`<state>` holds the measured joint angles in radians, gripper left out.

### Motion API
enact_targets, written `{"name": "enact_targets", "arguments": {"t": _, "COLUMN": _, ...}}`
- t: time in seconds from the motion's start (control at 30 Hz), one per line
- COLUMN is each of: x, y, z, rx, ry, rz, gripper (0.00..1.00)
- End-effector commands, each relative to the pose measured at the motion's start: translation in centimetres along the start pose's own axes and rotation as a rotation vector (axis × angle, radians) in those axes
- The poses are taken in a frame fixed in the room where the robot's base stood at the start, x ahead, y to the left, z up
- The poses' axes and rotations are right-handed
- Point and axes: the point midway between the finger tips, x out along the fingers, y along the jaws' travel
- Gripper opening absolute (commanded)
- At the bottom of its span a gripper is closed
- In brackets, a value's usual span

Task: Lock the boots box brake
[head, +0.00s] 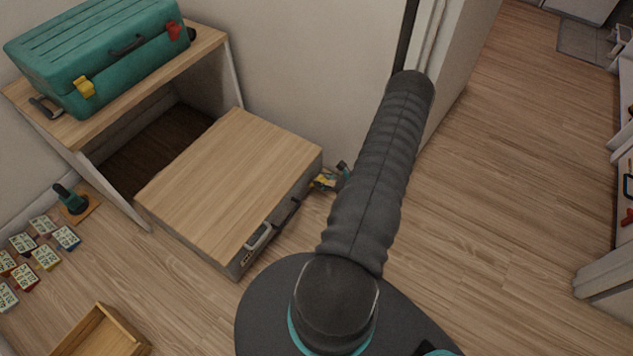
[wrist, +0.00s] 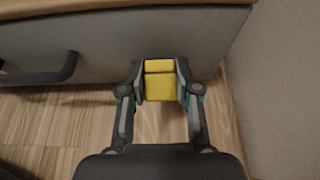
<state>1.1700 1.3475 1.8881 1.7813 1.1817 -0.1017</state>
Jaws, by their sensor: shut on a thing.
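The box (head: 235,180) is a low grey drawer-like box with a wooden top, pulled partly out from under a wooden shelf. Its grey front also shows at the top of the wrist view (wrist: 110,65). A yellow tab (wrist: 160,87), seemingly the brake, sits low by the box front. My gripper (wrist: 161,80) is shut on the yellow tab, one finger on each side. In the head view my gripper (head: 331,180) and a bit of yellow show at the box's right corner, partly hidden by my arm. Whether the brake is locked cannot be told.
A dark bar handle (wrist: 45,72) is left of my gripper. A pale wall (wrist: 280,90) stands close on the right. A teal case (head: 105,55) lies on the shelf (head: 205,42). Several small cards (head: 45,257) and a wooden tray (head: 105,325) lie left. Floor at right is clear.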

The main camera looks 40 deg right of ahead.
Motion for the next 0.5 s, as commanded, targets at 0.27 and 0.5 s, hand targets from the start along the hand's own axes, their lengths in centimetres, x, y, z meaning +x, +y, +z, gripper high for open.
{"name": "enact_targets", "arguments": {"t": 0.27, "x": 0.7, "y": 0.1, "z": 1.1, "rx": 0.001, "ry": 0.156, "rz": 0.003, "gripper": 0.00}}
{"name": "enact_targets", "arguments": {"t": 0.5, "x": 1.1, "y": 0.2, "z": 1.3, "rx": 0.000, "ry": 0.219, "rz": 0.004, "gripper": 0.00}}
